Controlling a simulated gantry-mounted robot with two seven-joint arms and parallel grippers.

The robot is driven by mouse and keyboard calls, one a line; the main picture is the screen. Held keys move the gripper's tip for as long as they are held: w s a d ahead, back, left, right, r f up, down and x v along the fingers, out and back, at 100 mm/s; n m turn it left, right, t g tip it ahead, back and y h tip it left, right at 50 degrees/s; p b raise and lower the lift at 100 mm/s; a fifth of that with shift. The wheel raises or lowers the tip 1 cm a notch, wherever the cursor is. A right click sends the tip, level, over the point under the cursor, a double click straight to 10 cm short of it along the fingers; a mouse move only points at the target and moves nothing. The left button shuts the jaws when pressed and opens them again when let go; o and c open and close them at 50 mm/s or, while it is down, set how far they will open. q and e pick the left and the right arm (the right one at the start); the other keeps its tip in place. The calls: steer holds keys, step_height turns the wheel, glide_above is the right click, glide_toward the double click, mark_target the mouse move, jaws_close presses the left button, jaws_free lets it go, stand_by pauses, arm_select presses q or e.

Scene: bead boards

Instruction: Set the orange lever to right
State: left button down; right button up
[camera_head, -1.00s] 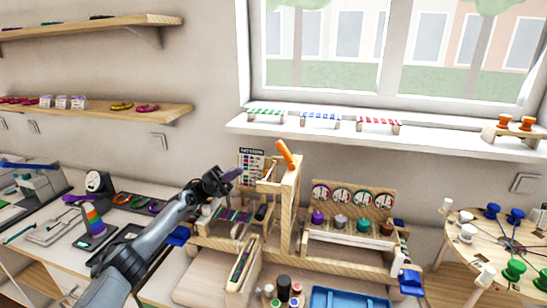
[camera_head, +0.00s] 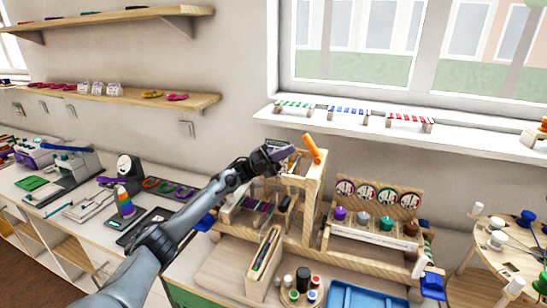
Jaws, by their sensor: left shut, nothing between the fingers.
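The orange lever (camera_head: 312,148) sticks up from the top of a wooden frame (camera_head: 311,200) on the bench and leans with its top to the left. My left gripper (camera_head: 285,154) is shut and empty. In the picture its fingertips are just left of the orange lever, with a small gap between them. The gripper hides part of the chart and the frame behind it. My right gripper is not in view.
A wooden stand with round dials (camera_head: 375,195) and several coloured knobs is right of the frame. A blue tray (camera_head: 355,297) and small jars (camera_head: 303,279) are in front. A window sill (camera_head: 365,128) with small striped racks runs behind. Wall shelves (camera_head: 140,100) are at the left.

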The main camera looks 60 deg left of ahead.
mark_target(305, 142)
arm_select(q)
steer(key=shift+x, duration=1.9)
